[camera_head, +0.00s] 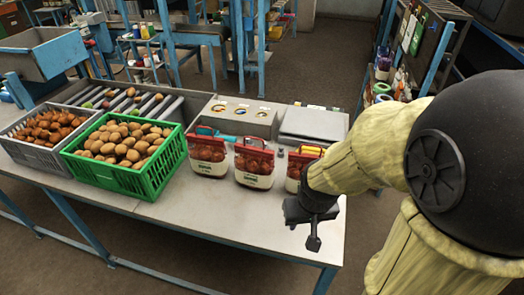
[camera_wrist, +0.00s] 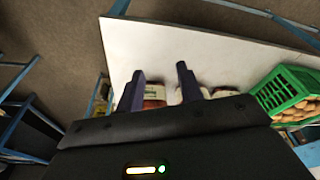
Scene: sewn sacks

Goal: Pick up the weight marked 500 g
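My gripper (camera_head: 304,232) hangs over the right front part of the table in the head view, in front of the rightmost sack. In the wrist view my gripper (camera_wrist: 160,70) shows two dark fingers spread apart with nothing between them. I can read no 500 g marking in either view. A small grey metal piece (camera_head: 281,152) stands between the middle and right sacks; it is too small to tell whether it is a weight. My arm hides part of the table's right side.
Three red-and-white sacks (camera_head: 254,166) stand on the table (camera_head: 215,222). A green crate of potatoes (camera_head: 150,184) and a grey crate of brown produce (camera_head: 22,157) stand left. A grey box with round openings (camera_head: 238,116) is behind the sacks. The table's front strip is clear.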

